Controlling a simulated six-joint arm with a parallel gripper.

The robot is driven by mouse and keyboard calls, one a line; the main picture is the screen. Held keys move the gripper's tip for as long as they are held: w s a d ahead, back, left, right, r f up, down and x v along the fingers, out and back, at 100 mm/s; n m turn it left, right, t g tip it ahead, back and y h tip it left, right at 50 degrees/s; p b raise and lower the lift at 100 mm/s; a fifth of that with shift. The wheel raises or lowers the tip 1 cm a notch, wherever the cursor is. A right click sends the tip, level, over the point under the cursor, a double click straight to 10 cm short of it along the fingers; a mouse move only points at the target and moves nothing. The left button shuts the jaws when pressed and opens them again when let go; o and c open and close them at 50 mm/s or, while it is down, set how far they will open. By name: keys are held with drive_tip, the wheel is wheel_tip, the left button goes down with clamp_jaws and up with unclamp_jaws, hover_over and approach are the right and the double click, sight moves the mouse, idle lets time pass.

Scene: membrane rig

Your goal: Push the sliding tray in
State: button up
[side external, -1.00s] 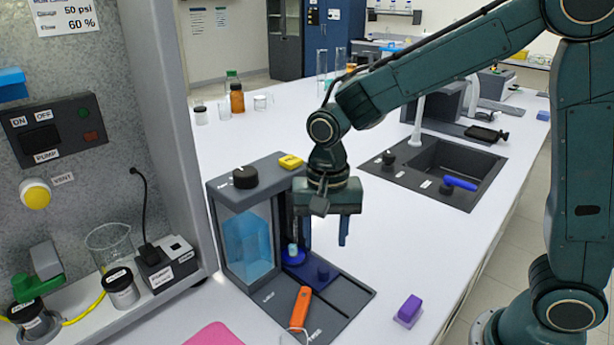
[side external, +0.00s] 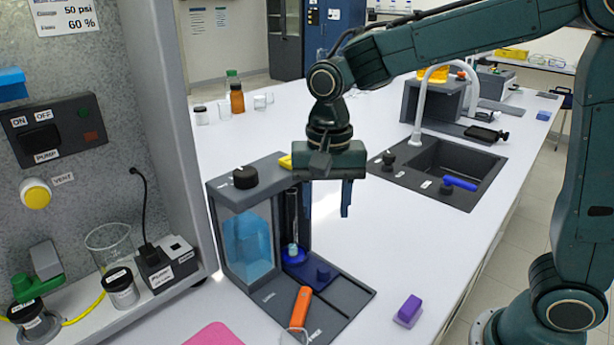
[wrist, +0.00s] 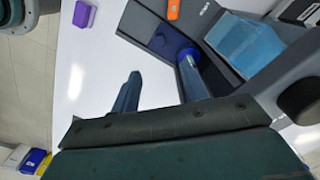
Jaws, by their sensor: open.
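The sliding tray (side external: 322,275) is a dark blue plate with a small knob. It projects from the front bay of a grey bench unit (side external: 345,295). It also shows in the wrist view (wrist: 165,42). A blue ring-shaped piece with a pale top (side external: 293,254) stands at the tray's inner end, below a dark vertical column. My gripper (side external: 326,208) is open and empty, above and apart from the tray, in front of the unit's upper part. Its two fingers point down; in the wrist view (wrist: 158,75) one finger overlaps the column area.
An orange tool (side external: 300,308) lies on the unit's base, and a purple block (side external: 408,309) on the white bench. A black knob (side external: 246,177) and a partly hidden yellow item (side external: 285,162) sit on top. A sink (side external: 440,168) is behind right. The bench between is clear.

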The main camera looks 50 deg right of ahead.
sight(324, 268)
drive_tip(key=n, duration=1)
drive_tip(key=shift+d+n, duration=0.2)
drive_tip(key=shift+n, duration=0.1)
drive_tip(key=shift+f, duration=0.15)
drive_tip(key=shift+a+f, duration=0.15)
drive_tip(key=shift+f, duration=6.65)
drive_tip(key=shift+c, duration=0.5)
clamp_jaws()
